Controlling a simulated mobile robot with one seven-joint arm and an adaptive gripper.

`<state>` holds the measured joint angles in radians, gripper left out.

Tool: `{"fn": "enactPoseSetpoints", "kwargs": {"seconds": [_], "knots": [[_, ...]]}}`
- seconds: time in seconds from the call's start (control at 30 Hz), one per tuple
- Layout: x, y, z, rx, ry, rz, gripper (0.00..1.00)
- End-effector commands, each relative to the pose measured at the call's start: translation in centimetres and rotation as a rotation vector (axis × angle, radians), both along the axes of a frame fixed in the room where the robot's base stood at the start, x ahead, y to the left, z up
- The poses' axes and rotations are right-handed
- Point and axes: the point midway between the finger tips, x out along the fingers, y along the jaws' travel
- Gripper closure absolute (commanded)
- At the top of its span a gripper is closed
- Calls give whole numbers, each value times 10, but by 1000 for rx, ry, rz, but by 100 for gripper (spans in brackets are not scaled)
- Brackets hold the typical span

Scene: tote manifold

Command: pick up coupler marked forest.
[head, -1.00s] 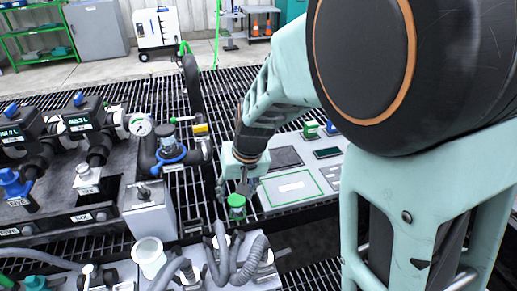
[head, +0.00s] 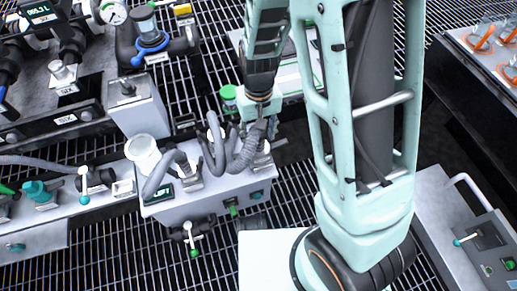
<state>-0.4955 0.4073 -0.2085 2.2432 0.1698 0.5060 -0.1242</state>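No marking reading "forest" is legible, so I cannot tell for certain which part is the coupler. A green-capped cylinder (head: 229,93) stands upright just left of my wrist. Grey curved hoses (head: 214,150) end in fittings on top of a light grey box (head: 205,200). My gripper (head: 266,128) points down at the right end of this box, close to the rightmost hose. Its fingers are small, dark and partly hidden, so I cannot see whether they are open or touching anything.
Teal connectors (head: 40,190) sit at far left. A bench with orange-tipped parts (head: 490,40) is at right. Dark grating shows between.

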Motion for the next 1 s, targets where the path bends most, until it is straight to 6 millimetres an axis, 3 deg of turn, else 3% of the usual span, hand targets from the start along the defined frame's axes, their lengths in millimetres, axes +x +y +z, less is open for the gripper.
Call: {"fn": "enactPoseSetpoints", "kwargs": {"seconds": [0.03,0.13,0.37,0.8,1.0], "knots": [[-1,-1,-14,-2,2,0,55],[-1,0,-25,-2,2,1,55],[0,0,-25,0,-1,1,55],[0,0,-25,0,-1,1,100],[1,0,-25,1,-2,1,100]]}}
